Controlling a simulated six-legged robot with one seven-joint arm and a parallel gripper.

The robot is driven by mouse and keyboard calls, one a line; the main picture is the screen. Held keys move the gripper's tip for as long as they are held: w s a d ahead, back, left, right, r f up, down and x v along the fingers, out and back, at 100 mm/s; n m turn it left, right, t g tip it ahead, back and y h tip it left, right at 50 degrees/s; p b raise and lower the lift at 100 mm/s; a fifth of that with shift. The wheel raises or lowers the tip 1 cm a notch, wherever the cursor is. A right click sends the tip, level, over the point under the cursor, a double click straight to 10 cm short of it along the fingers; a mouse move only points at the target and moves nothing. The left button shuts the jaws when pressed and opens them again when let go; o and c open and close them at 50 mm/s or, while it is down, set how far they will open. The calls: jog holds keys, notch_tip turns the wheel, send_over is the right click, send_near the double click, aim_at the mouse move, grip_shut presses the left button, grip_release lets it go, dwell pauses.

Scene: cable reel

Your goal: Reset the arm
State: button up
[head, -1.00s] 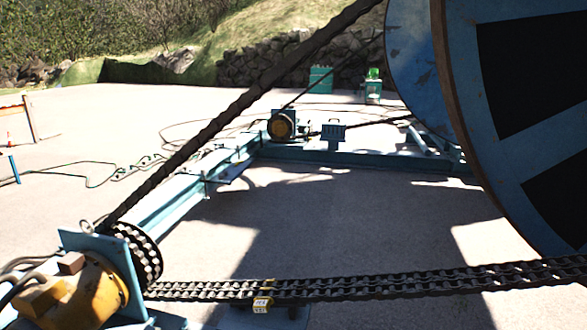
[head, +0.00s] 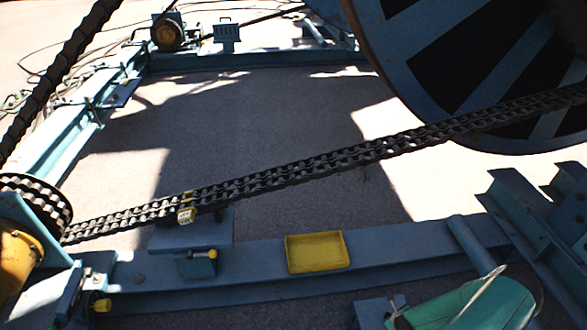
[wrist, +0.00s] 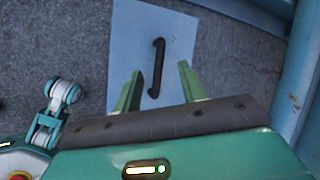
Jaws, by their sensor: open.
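My gripper (wrist: 160,75) shows in the wrist view with its two green fingers apart and nothing between them. Past the fingertips is a pale blue plate (wrist: 187,40) with a black bar handle (wrist: 157,66). The handle lies beyond the gap between the fingers; I see no contact. In the head view, a green part at the bottom right looks like my arm, but the fingers do not show there.
A large blue reel (head: 430,75) stands at the upper right. A heavy chain (head: 300,168) crosses to a sprocket (head: 45,200) at the left. A yellow tray (head: 317,252) lies on the blue front beam (head: 400,252). Concrete inside the frame is clear.

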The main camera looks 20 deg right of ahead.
jog(key=w+r+n+y, duration=0.1)
jog(key=w+r+n, duration=0.45)
jog(key=r, duration=0.45)
jog(key=w+r+n, duration=0.4)
jog(key=w+r, duration=0.2)
jog(key=r, duration=0.4)
jog(key=w+a+r+n, duration=0.3)
jog(key=a+r+n, duration=0.25)
jog(key=r, duration=0.65)
jog(key=w+a+r+n, duration=0.35)
jog(key=a+r, duration=0.25)
jog(key=r, duration=0.5)
jog(key=s+a+r+n, duration=0.3)
jog(key=a+r+n, duration=0.1)
jog(key=a+r, duration=0.35)
jog(key=s+a+r+n, duration=0.2)
jog(key=a+r+n, duration=0.1)
jog(key=a+r, duration=0.5)
jog(key=s+a+r+n+y, duration=0.1)
jog(key=s+a+r+n, duration=0.3)
jog(key=s, duration=0.3)
jog(key=s+a+r+n+y, duration=0.1)
jog(key=s+a+r+n, duration=0.3)
jog(key=s+a, duration=0.3)
jog(key=shift+s+r+t+y, duration=0.3)
jog(key=shift+s+r+t, duration=0.1)
jog(key=shift+s+r, duration=0.25)
jog(key=shift+a, duration=0.15)
jog(key=shift+c, duration=0.5)
